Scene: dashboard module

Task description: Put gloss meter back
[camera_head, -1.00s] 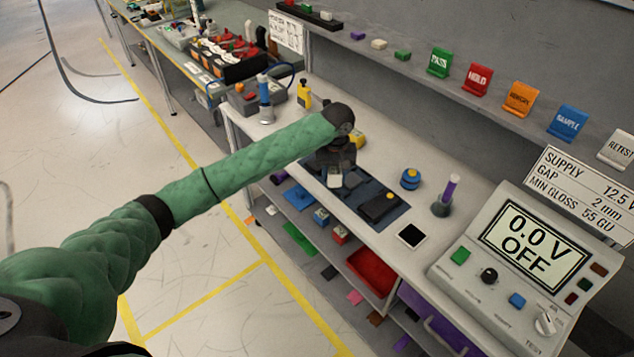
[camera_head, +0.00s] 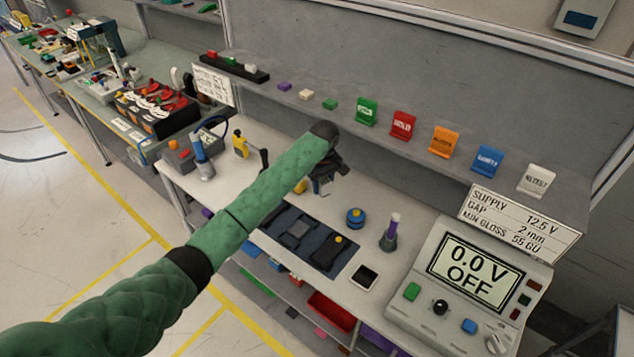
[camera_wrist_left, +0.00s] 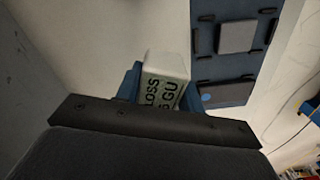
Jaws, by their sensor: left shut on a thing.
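The gloss meter (camera_wrist_left: 165,78) is a small pale box with dark lettering that reads in part "LOSS" and "GU". In the left wrist view it sits between the blue fingers of my left gripper (camera_wrist_left: 160,92), which is shut on it. In the head view my left gripper (camera_head: 323,184) is above the white bench, behind the dark blue mat (camera_head: 343,268); its own wrist and arm largely hide the meter there. The mat shows in the wrist view too, on the right, with a grey square block on it. My right gripper is in neither view.
A meter console (camera_head: 470,285) reads "0.0 V OFF". A shelf (camera_head: 420,150) with coloured cards runs along the back.

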